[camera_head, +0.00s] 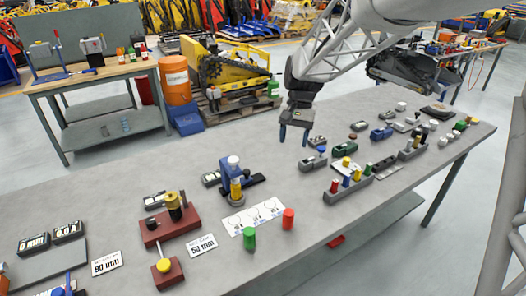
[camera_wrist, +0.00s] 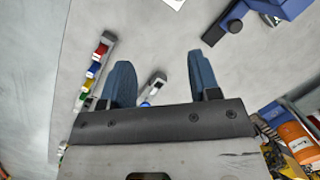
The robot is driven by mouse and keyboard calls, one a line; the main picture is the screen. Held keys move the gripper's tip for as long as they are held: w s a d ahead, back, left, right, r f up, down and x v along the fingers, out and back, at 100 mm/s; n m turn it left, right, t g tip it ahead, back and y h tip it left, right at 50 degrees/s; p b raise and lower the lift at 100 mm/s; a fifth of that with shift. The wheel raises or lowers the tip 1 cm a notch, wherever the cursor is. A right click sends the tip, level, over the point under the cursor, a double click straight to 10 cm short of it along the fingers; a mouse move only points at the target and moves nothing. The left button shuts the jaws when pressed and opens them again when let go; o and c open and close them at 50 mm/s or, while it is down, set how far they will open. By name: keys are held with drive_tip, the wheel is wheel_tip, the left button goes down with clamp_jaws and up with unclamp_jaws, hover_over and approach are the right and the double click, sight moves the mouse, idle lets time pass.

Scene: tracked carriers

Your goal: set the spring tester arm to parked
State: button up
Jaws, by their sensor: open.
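My gripper (camera_head: 294,139) hangs open and empty above the middle of the bench, behind and to the right of the blue fixture. Its two dark blue fingers also show apart in the wrist view (camera_wrist: 159,75). The blue fixture (camera_head: 229,178) has a white cap, a yellow part in front and a dark bar at its right; part of it shows at the top right of the wrist view (camera_wrist: 285,8). A dark red fixture (camera_head: 158,230) with yellow and black parts stands further left. I cannot tell for sure which one is the spring tester, or its arm's position.
A grey bench (camera_head: 330,225) carries everything. A green cylinder (camera_head: 249,238) and a red cylinder (camera_head: 288,219) stand near the front by a white printed card (camera_head: 262,211). A grey rack with coloured pegs (camera_head: 346,190) and several small blocks crowd the right half.

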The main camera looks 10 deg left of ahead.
drive_tip(key=g, duration=0.2)
approach(247, 170)
drive_tip(key=f, duration=0.1)
drive_tip(key=shift+s+a+f+h, duration=0.1)
drive_tip(key=shift+s+a+h, duration=0.2)
drive_tip(key=shift+s+a, duration=0.05)
drive_tip(key=shift+x, duration=3.9)
drive_tip(key=shift+c, duration=0.4)
clamp_jaws()
